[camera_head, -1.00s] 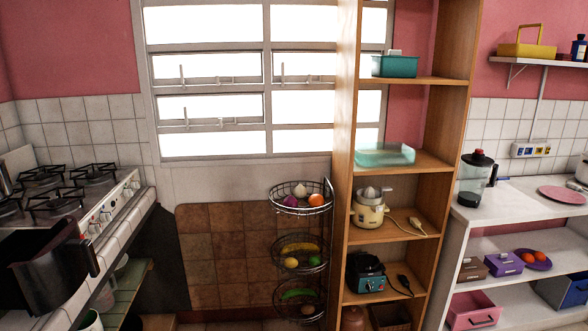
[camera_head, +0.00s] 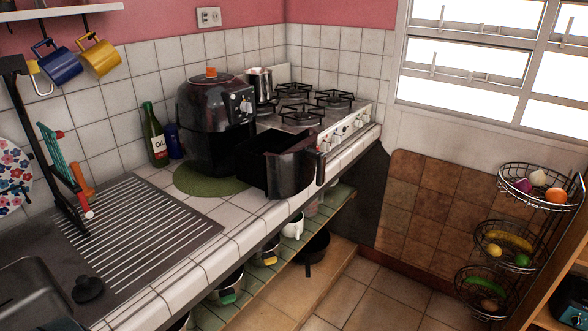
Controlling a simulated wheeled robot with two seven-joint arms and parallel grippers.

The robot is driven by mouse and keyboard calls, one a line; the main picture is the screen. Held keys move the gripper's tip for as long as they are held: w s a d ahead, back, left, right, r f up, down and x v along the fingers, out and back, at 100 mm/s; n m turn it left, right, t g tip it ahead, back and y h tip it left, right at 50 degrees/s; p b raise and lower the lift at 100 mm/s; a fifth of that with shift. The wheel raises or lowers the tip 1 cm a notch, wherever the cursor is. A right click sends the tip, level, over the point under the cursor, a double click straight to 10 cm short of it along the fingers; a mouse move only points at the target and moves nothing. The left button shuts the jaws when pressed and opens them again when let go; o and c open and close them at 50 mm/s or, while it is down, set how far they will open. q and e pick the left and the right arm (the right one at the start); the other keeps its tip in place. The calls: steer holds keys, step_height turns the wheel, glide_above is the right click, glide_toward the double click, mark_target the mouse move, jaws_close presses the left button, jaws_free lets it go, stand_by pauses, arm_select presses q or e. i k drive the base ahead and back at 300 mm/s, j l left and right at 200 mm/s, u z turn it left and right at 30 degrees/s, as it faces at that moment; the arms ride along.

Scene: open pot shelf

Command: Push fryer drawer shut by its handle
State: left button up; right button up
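The black air fryer (camera_head: 212,120) stands on a round green mat (camera_head: 200,181) on the tiled counter, beside the stove. Its drawer (camera_head: 262,172) is pulled out toward the counter's front edge. The drawer's handle (camera_head: 320,165), dark with an orange-red spot near its top, faces right, over the counter edge. Neither of my grippers shows in this view.
The stove (camera_head: 322,112) and a metal pot (camera_head: 260,84) are behind the fryer. An oil bottle (camera_head: 154,135) stands to its left. A ribbed drainboard (camera_head: 140,225) and sink are nearer. The floor in front of the counter is clear; a wire fruit rack (camera_head: 505,245) stands at right.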

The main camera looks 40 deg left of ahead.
mark_target(285, 170)
steer(key=u, duration=1)
